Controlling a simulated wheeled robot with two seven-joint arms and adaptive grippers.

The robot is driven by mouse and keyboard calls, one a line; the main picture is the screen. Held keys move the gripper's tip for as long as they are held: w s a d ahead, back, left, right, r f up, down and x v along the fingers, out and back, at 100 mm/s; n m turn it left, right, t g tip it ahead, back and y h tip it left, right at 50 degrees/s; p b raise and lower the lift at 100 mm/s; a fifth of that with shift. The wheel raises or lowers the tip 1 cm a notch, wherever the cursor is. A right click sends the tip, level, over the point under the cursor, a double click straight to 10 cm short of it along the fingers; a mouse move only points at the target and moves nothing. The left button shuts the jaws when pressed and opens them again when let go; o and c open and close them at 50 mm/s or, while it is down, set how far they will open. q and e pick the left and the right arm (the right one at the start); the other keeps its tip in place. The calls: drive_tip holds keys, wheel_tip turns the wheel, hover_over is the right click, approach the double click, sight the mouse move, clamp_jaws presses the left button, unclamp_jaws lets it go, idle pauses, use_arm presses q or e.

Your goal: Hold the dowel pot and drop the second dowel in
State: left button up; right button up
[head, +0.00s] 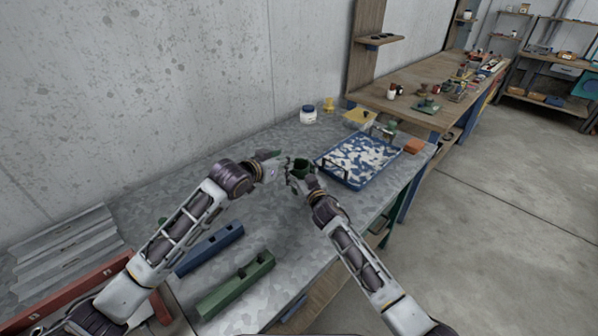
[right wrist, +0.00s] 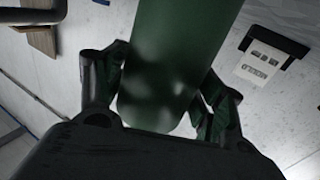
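The dark green pot (head: 301,166) is held above the grey metal table. In the right wrist view, a dark green cylinder (right wrist: 175,55), which looks like the pot, lies between my right gripper's two fingers (right wrist: 165,105). My right gripper (head: 300,177) looks shut on it. My left gripper (head: 272,158) is just left of the pot, at about the same height. Its fingers are small and dark here, so I cannot tell whether it is open or holds a dowel. No dowel is clearly visible. The inside of the pot is too small to make out.
A blue tray with a speckled surface (head: 358,161) lies behind the right arm. A blue block (head: 210,249) and a green block (head: 236,285) lie at front left. A white jar (head: 308,114) and an orange block (head: 415,146) stand farther back. A wall borders the table's back.

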drive_tip(key=shift+o, duration=0.7)
drive_tip(key=shift+s+d, duration=0.1)
drive_tip(key=shift+s, duration=0.1)
drive_tip(key=shift+s+d+f, duration=0.1)
drive_tip(key=shift+s+d, duration=0.05)
drive_tip(key=shift+s, duration=0.25)
drive_tip(key=shift+v, duration=5.35)
wheel_tip(320, 180, up, 9)
drive_tip(key=p, duration=0.9)
drive_tip(key=shift+r+p, duration=0.55)
